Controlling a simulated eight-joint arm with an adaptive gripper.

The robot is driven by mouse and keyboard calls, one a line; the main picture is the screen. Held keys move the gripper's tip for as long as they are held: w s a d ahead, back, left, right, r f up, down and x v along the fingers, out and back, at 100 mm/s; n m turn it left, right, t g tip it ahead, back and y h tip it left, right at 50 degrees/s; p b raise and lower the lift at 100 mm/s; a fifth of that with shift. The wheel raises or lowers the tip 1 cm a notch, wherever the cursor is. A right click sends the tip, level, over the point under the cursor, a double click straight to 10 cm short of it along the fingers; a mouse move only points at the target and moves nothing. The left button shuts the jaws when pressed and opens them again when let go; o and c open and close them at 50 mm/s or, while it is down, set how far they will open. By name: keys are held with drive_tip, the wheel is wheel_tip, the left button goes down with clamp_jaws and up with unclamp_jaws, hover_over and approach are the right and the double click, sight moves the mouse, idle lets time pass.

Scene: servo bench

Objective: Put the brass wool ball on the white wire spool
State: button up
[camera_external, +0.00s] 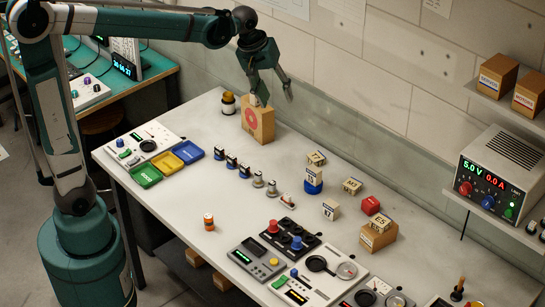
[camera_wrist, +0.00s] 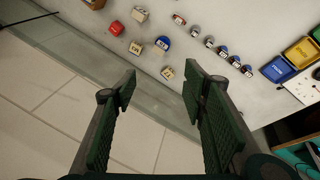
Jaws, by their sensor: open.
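A small rounded brass-yellow thing, which looks like the brass wool ball (camera_external: 228,96), sits at the far left back of the bench. It rests on a short white and dark piece that may be the white wire spool (camera_external: 228,108); the detail is too small to be sure. My gripper (camera_external: 272,97) is open above the cardboard box with a red mark, to the right of the ball. In the wrist view my gripper (camera_wrist: 160,90) shows its fingers wide apart with nothing between them. Neither ball nor spool can be made out in the wrist view.
The cardboard box (camera_external: 259,122) stands close below my gripper. A row of knobs (camera_external: 244,173), lettered blocks (camera_external: 316,158) and coloured bins (camera_external: 166,163) lie farther forward. A small orange spool-like thing (camera_external: 209,221) stands near the front edge. The wall runs close behind.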

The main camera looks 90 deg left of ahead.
drive_tip(key=s+d+m+t, duration=0.1)
drive_tip(key=s+d+m, duration=0.3)
drive_tip(key=d, duration=0.7)
drive_tip(key=s+d+m+t, duration=0.1)
drive_tip(key=s+d+m, duration=0.25)
drive_tip(key=d, duration=0.75)
drive_tip(key=s+d+f+m, duration=0.3)
drive_tip(key=s+d, duration=0.2)
drive_tip(key=d, duration=0.1)
drive_tip(key=s+d+f+m+t+h, duration=0.1)
drive_tip(key=s+d+f+m, duration=0.1)
drive_tip(key=s+d+m, duration=0.2)
drive_tip(key=s+d, duration=0.1)
drive_tip(key=d, duration=0.2)
drive_tip(key=shift+d+f+t+h, duration=0.2)
drive_tip(key=shift+f+t+h, duration=0.1)
drive_tip(key=shift+f, duration=0.1)
